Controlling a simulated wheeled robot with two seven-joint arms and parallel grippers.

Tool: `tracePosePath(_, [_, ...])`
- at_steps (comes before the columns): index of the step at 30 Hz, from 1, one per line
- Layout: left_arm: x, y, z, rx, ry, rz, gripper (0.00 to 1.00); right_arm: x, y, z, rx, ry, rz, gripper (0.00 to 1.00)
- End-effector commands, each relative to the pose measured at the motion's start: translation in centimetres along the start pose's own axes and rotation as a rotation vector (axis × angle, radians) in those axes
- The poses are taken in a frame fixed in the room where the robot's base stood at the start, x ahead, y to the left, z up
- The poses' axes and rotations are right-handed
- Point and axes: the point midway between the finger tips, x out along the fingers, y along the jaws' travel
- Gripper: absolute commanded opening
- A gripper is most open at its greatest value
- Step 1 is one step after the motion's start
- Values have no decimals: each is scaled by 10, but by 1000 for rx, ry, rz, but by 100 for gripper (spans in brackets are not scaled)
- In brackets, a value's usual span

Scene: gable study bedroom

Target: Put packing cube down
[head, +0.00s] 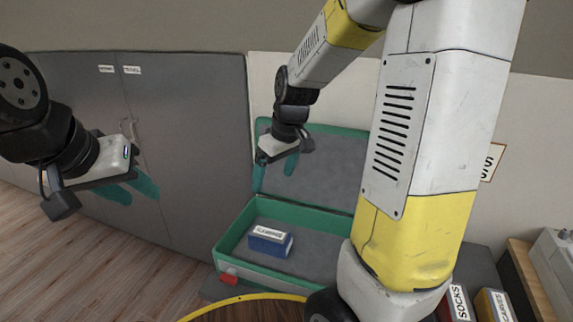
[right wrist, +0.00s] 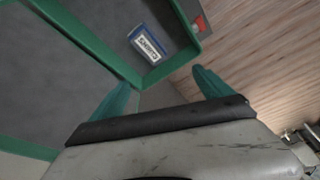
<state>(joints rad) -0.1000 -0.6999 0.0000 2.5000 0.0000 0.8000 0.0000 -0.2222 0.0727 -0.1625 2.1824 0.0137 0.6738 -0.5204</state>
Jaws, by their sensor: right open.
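The packing cube (head: 270,241) is a small blue block with a white label on top. It rests on the grey floor of the open green-edged case (head: 222,246), in its front left part. It also shows in the right wrist view (right wrist: 151,46), beside the green rim. My right gripper (head: 276,168) is open and empty, above the case in front of its raised lid and apart from the cube. Its two teal fingers (right wrist: 163,88) stand wide apart in the right wrist view. My left gripper (head: 135,190) is at the left, away from the case; its finger gap is unclear.
A grey cabinet (head: 190,130) stands behind at the left. Several labelled boxes, one marked SOCKS (head: 459,303), are at the lower right beside a wooden edge. A round yellow-rimmed top (head: 245,310) is at the bottom. Wooden floor (head: 90,260) is clear at the left.

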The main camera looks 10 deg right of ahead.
Motion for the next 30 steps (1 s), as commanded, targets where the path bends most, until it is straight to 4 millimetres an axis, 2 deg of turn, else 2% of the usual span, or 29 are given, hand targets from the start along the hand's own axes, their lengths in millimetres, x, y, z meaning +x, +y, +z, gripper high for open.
tracePosePath(1, [0,0,0,0,0,0,36,-21,-5,6,40,36,6,90])
tracePosePath(3, [0,0,0,0,0,0,36,-45,-13,17,96,75,12,90])
tracePosePath(9, [0,0,0,0,0,0,36,-101,-37,54,254,183,30,90])
tracePosePath(12, [0,0,0,0,0,0,36,-121,-50,74,328,233,42,90])
tracePosePath(16, [0,0,0,0,0,0,36,-137,-62,96,406,285,56,90])
tracePosePath(21, [0,0,0,0,0,0,36,-145,-72,111,460,319,66,90])
tracePosePath(30, [0,0,0,0,0,0,36,-146,-73,114,472,324,67,90])
